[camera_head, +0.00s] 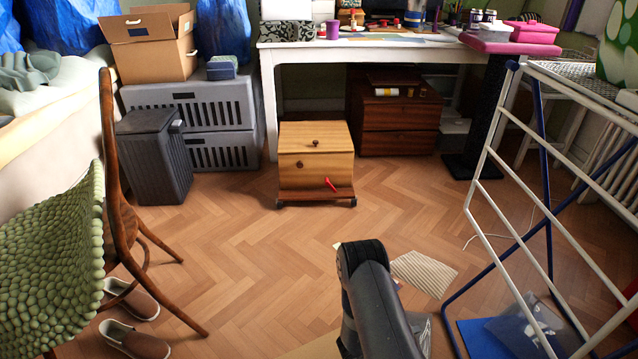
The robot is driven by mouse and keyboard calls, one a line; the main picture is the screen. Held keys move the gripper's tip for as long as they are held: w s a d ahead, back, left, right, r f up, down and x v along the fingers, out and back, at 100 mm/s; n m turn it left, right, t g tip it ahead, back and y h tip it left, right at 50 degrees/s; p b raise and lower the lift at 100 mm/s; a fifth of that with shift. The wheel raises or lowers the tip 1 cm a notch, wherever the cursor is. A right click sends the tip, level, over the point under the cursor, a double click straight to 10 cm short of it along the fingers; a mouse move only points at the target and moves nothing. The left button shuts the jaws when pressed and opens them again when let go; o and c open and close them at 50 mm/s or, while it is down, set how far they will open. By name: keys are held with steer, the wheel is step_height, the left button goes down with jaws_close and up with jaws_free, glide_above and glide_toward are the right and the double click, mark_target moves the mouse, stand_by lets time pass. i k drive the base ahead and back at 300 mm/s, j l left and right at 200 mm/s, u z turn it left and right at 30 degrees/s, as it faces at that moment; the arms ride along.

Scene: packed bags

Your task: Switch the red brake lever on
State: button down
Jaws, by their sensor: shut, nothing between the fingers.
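The red brake lever (330,184) is a small bright red bar on the front of a low wooden cabinet. It slants across the top edge of the cabinet's dark base board (300,195), a little right of the middle. It is too small for me to tell whether it is on or off. A dark link of my own arm shows at the bottom centre, well short of the cabinet. My gripper is not in view.
Open parquet floor (250,250) lies before the cabinet. A white drying rack (510,130) stands on the right, a wooden chair (112,150) and brown slippers (135,340) on the left. A striped cloth (424,272) lies beside my arm. A white table (268,85) stands behind.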

mark_target(326, 182)
steer(key=i+u, duration=0.2)
steer(key=i, duration=0.3)
steer(key=i+l+u, duration=0.2)
steer(key=i, duration=0.3)
steer(key=i+u, duration=0.2)
steer(key=i, duration=0.3)
steer(key=i+l+u, duration=0.2)
steer(key=i, duration=0.25)
steer(key=i+l+u, duration=0.2)
steer(key=i+l, duration=0.2)
